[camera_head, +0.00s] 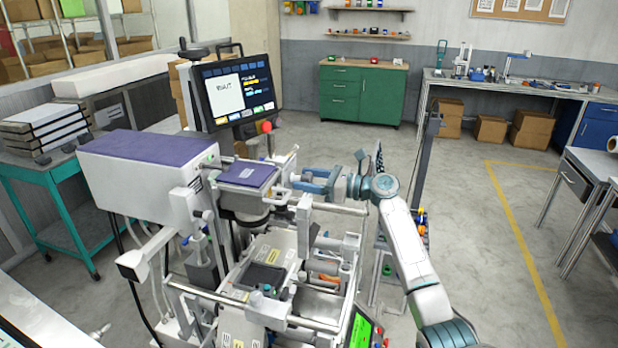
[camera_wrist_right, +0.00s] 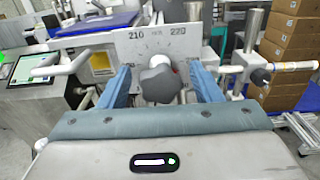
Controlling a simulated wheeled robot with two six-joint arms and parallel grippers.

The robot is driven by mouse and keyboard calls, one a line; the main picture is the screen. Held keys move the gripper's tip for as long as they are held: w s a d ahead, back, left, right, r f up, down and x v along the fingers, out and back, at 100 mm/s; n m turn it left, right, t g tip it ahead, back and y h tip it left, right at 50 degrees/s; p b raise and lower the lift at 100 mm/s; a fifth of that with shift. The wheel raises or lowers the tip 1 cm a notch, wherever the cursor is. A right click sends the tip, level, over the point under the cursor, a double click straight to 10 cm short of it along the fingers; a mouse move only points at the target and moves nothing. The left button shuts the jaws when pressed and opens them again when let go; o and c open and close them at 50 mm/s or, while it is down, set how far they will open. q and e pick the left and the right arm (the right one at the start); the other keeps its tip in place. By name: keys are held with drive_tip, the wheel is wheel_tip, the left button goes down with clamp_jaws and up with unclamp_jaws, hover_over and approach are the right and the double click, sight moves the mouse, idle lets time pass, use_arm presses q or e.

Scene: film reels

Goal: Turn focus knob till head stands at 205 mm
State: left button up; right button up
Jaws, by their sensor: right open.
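A dark grey lobed knob (camera_wrist_right: 160,82) sits in front of a pale scale plate (camera_wrist_right: 112,50) marked 210 and 220 in the right wrist view. Which mark the head stands at is not readable. My right gripper (camera_wrist_right: 160,90) has its blue fingers apart, one on each side of the knob, with gaps visible between fingers and knob. In the head view my right gripper (camera_head: 305,183) reaches in from the right to the machine's side, and it hides the knob there. My left gripper is not in view.
The machine has a white box (camera_head: 140,190) with a purple top at left and a monitor (camera_head: 237,92) behind. White rods and a handle (camera_wrist_right: 62,68) flank the scale plate. A green-lit panel (camera_head: 361,330) is in front. Open floor lies to the right.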

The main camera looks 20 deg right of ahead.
drive_tip(key=shift+a, duration=0.1)
drive_tip(key=c, duration=1)
